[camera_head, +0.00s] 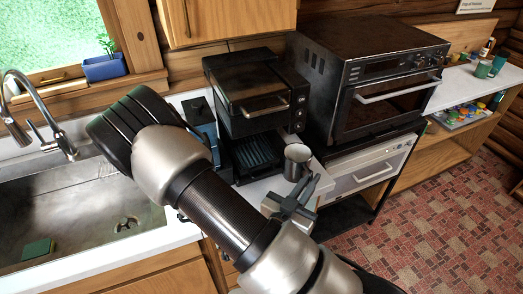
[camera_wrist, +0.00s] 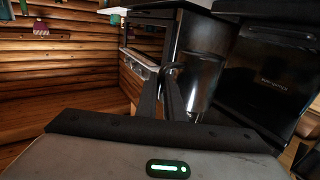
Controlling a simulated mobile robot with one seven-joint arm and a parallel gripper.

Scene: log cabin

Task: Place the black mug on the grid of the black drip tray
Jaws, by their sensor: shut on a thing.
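The black mug (camera_head: 297,162) looks dark and glossy. It is upright at the counter's front edge, right of the drip tray; I cannot tell whether it touches the counter. My gripper (camera_head: 306,190) is in front of it, and in the wrist view the fingers (camera_wrist: 168,88) are shut on its handle (camera_wrist: 177,70). The mug's body (camera_wrist: 203,82) is to the right of the fingers there. The black drip tray (camera_head: 257,155) with its ribbed grid is low in the black coffee machine (camera_head: 256,92); its grid looks empty. My arm covers part of the counter left of it.
A black toaster oven (camera_head: 365,75) stands close on the right, above a white-fronted appliance (camera_head: 370,167). A sink (camera_head: 75,215) is at the left. The coffee machine's upper body overhangs the tray. A shelf with cups and colourful items (camera_head: 463,114) is far right.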

